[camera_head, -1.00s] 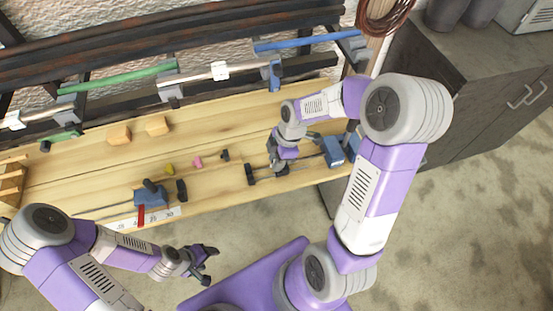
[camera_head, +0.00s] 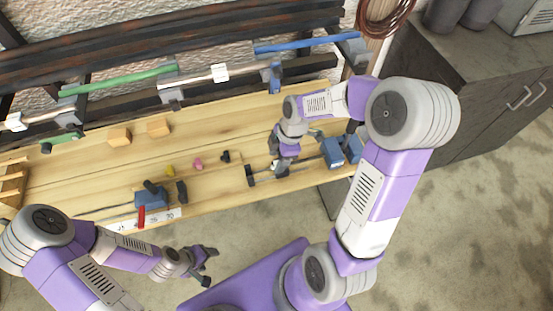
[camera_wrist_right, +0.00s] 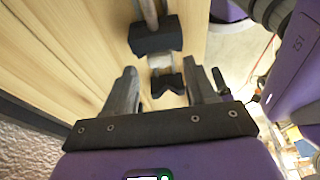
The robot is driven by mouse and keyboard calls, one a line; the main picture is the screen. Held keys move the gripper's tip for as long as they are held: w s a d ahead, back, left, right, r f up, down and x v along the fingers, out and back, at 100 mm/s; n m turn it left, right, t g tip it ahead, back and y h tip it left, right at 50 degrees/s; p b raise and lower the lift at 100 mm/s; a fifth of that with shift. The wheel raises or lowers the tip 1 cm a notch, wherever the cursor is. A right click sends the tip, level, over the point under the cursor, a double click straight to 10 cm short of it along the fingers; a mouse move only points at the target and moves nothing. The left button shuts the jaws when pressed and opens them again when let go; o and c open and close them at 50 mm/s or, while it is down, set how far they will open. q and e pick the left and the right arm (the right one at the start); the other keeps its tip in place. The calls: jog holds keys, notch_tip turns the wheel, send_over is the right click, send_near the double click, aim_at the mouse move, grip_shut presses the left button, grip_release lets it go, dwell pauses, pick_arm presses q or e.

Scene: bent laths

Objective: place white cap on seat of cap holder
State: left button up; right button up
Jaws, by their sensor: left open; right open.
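I cannot single out the white cap or the cap holder with certainty. A white block (camera_head: 220,73) sits on a pale lath at the back rail, and another white piece (camera_head: 14,121) is at far left. My right gripper (camera_head: 279,169) is low over the bench beside a bar clamp. In the right wrist view the right gripper (camera_wrist_right: 168,80) is open, with a black notched clamp piece (camera_wrist_right: 167,84) between and beyond its fingers. A second black clamp jaw (camera_wrist_right: 155,38) is farther along the bar. My left gripper (camera_head: 207,264) is open and empty, in front of the bench.
Yellow (camera_head: 169,171), pink (camera_head: 198,163) and black (camera_head: 225,157) small pieces lie mid-bench. Orange blocks (camera_head: 120,137) are behind. A blue clamp body (camera_head: 152,198) lies front left, and blue blocks (camera_head: 333,153) at right. Green and blue laths (camera_head: 300,42) line the back.

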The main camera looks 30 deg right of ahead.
jog(key=p+v, duration=0.1)
jog(key=v, duration=0.9)
jog(key=shift+r, duration=0.2)
